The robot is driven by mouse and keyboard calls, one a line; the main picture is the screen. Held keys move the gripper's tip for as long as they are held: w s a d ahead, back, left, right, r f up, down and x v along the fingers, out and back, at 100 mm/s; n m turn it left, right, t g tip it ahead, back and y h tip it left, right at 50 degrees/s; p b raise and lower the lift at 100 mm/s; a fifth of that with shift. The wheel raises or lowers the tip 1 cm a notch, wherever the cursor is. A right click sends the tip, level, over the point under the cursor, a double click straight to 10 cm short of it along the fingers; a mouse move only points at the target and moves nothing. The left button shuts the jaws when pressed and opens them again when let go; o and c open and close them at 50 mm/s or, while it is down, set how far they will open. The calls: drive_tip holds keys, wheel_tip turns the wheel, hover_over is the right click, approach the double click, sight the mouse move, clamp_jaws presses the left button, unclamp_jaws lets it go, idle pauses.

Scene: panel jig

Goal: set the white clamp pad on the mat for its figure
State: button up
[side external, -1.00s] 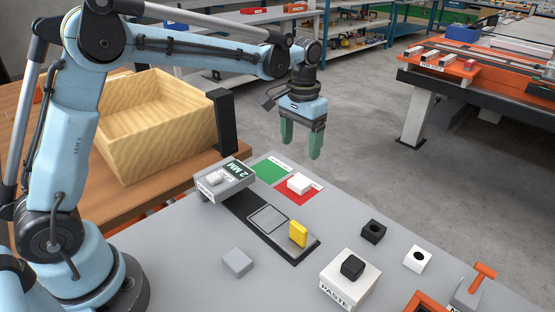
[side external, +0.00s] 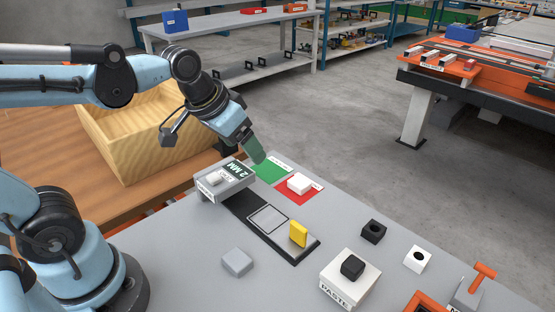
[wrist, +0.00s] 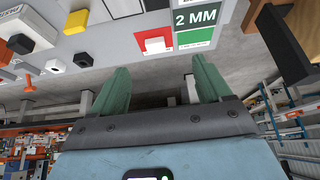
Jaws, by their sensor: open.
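A white block (side external: 299,184), which looks like the clamp pad, lies on the red mat (side external: 284,195); it also shows in the wrist view (wrist: 154,45). The green mat (side external: 270,172) beside it looks empty. A grey gauge (side external: 224,183) reads "2 MM" and has a small pale piece on top; its display (wrist: 195,18) also shows in the wrist view. My gripper (side external: 257,152) is tilted, with its green fingers near the back edge of the green mat. In the wrist view my gripper (wrist: 160,80) is open, with nothing between the fingers.
A yellow block (side external: 298,233) stands on a dark strip in front of the gauge. A grey block (side external: 237,262), a black nut-like block (side external: 373,231), a white one (side external: 417,259) and a white paste box (side external: 349,280) are nearer. A wooden bin (side external: 140,135) is at left.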

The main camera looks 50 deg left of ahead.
drive_tip(key=shift+t, duration=0.8)
drive_tip(key=shift+s+a+f, duration=0.1)
drive_tip(key=shift+s+f, duration=0.5)
drive_tip(key=shift+s, duration=0.3)
drive_tip(key=shift+s+a+f, duration=0.1)
drive_tip(key=shift+s+f, duration=0.45)
drive_tip(key=shift+s, duration=0.3)
